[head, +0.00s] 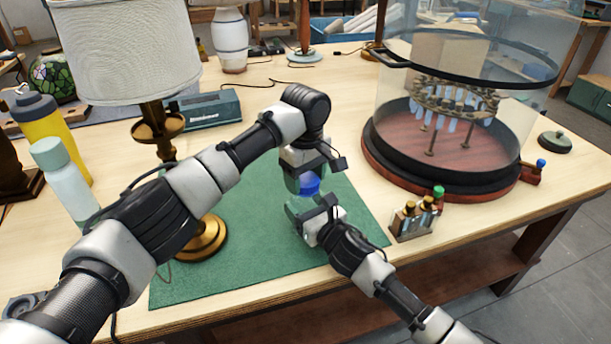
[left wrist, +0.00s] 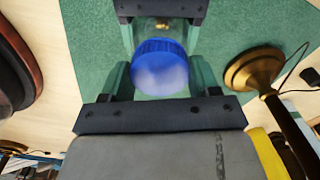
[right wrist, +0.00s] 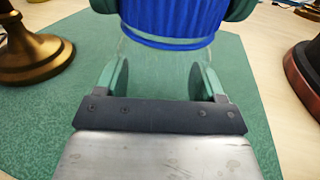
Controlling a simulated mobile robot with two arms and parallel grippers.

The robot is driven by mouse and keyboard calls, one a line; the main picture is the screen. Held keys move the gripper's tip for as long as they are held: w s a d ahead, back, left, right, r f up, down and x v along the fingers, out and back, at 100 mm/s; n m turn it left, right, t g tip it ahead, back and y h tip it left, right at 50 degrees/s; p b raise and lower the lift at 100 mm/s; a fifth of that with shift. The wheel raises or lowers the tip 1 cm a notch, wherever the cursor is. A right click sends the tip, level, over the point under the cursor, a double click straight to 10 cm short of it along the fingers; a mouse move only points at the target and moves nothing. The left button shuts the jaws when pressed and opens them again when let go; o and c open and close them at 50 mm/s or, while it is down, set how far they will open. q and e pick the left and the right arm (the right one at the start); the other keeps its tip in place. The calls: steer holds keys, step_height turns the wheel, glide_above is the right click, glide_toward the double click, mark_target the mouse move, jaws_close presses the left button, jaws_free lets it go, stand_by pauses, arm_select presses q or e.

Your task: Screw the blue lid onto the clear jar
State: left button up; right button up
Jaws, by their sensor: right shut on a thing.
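The blue lid (head: 308,184) sits on top of the clear jar, over the green mat. The lid also shows in the left wrist view (left wrist: 160,68) and the right wrist view (right wrist: 172,18). My left gripper (head: 306,177) points down from above, its green fingers on either side of the lid. It looks open, with the fingers very close to the lid. My right gripper (right wrist: 160,80) is shut on the clear jar (right wrist: 158,62), holding it from the side below the lid. The jar is mostly hidden in the head view.
A brass lamp (head: 203,238) with a white shade stands on the left of the green mat (head: 260,270). A rack of small bottles (head: 412,222) and a large glass case (head: 440,165) on a round base stand to the right. Two bottles stand at the far left.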

arm_select(q)
steer(key=shift+c, duration=0.5)
steer(key=m, duration=0.5)
steer(key=shift+m, duration=0.4)
steer(key=m, duration=0.5)
steer(key=shift+m, duration=0.3)
steer(key=m, duration=0.5)
steer(key=shift+m, duration=0.4)
steer(key=m, duration=0.3)
steer(key=shift+m, duration=0.3)
steer(key=m, duration=0.3)
steer(key=shift+f+m, duration=0.1)
steer(key=shift+m, duration=0.2)
steer(key=o, duration=1.1)
step_height(320, 180, up, 12)
